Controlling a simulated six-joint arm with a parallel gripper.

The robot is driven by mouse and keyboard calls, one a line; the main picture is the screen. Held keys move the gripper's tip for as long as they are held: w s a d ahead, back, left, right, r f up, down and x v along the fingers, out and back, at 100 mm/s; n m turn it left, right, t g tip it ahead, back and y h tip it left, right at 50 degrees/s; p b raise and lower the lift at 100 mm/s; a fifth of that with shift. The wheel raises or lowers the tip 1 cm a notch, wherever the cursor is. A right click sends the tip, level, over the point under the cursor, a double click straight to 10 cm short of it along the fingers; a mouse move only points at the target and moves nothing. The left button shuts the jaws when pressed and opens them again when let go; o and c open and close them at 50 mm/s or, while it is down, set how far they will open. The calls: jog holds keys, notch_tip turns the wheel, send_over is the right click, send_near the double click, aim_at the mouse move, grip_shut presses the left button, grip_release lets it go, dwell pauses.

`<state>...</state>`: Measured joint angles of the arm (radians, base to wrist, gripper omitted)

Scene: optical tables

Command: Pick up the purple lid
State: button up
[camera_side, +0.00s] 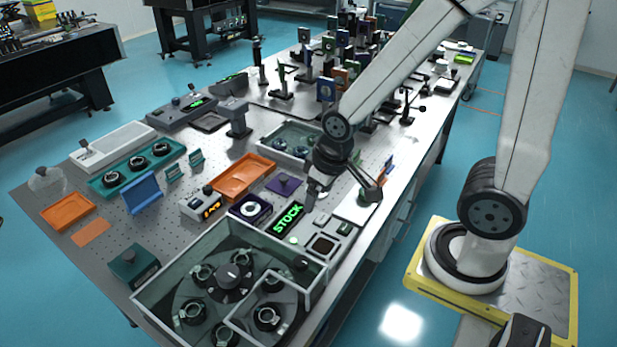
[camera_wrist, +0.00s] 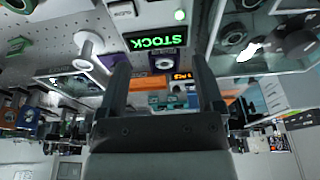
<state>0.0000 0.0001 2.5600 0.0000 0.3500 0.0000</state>
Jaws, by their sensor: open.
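The purple lid (camera_side: 284,185) is a flat square plate with a dark knob on top. It lies on the perforated table, right of the orange tray, in the side view. My gripper (camera_side: 340,194) is to the right of the lid and apart from it, above the table. Its fingers are spread with nothing between them.
A dark purple box with a white ring (camera_side: 250,208) and the green STOCK sign (camera_side: 288,218) sit close in front of the lid. The orange tray (camera_side: 243,177) is left of it. A glass-walled case (camera_side: 180,272) fills the table's front; a smaller clear box (camera_side: 292,139) stands behind.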

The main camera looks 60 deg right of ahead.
jog(key=shift+w, duration=0.1)
jog(key=shift+c, duration=0.2)
jog(key=m+g, duration=0.2)
jog(key=m, duration=1.5)
send_over(284, 177)
jog(key=a, duration=0.1)
jog(key=f, duration=0.7)
jog(key=shift+s, duration=0.2)
jog(key=shift+w+d+f+m+g, duration=0.25)
jog(key=shift+d+m+g, duration=0.05)
jog(key=shift+d+m, duration=0.2)
jog(key=shift+a+f, duration=0.1)
jog(key=shift+f, duration=1.2)
jog(key=shift+f, duration=2.6)
grip_shut()
